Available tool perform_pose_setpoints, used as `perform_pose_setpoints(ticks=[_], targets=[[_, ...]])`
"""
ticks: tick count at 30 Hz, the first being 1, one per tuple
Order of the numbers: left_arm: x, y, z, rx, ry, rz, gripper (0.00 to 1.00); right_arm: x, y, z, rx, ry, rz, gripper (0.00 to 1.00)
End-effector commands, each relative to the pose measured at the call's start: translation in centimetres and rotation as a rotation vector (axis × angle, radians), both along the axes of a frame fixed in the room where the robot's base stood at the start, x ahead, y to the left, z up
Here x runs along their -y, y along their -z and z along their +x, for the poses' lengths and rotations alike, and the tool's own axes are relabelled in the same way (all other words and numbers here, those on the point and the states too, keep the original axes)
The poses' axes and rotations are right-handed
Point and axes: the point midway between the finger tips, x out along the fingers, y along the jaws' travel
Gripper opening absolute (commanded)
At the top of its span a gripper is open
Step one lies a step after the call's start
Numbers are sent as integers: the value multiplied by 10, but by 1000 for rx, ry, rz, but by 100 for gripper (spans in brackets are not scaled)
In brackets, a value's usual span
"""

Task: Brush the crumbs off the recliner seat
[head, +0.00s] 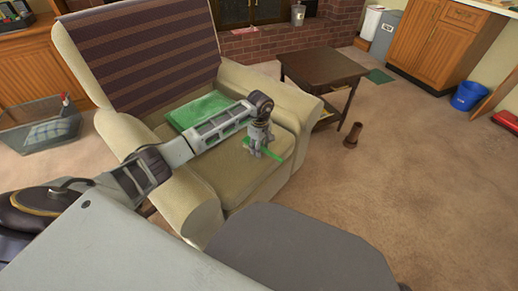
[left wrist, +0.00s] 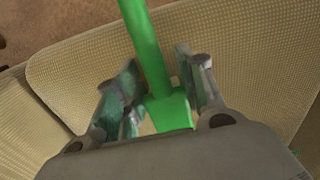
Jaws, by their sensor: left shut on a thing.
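The recliner (head: 208,214) stands in the left half of the head view, with a beige seat (head: 228,182) and a striped cover on its back. My left gripper (head: 262,154) is over the front right part of the seat, pointing down. It is shut on a green brush (left wrist: 145,45), whose handle runs up between the fingers in the left wrist view. Part of the brush (head: 276,149) also shows beside the fingers in the head view. The seat (left wrist: 255,50) lies close below. I cannot make out any crumbs. My right gripper is not in view.
A green cushion or folded cloth (head: 200,110) lies at the back of the seat. A dark side table (head: 322,70) stands right of the recliner, with a brown object (head: 352,135) on the carpet beside it. Carpet at right is mostly clear.

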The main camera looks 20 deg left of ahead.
Motion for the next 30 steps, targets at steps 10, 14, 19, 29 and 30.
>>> perform_pose_setpoints(ticks=[10, 14, 19, 29, 30], targets=[[6, 0, 18, 1, 0, 0, 20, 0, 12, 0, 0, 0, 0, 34], [7, 0, 25, 1, 0, 0, 20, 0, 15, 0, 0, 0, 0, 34], [9, -1, 29, 0, 0, -1, 20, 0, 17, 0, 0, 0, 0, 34], [9, -2, 29, 0, 0, 0, 20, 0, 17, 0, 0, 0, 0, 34], [9, -2, 30, 0, 0, 0, 20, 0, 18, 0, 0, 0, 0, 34]])
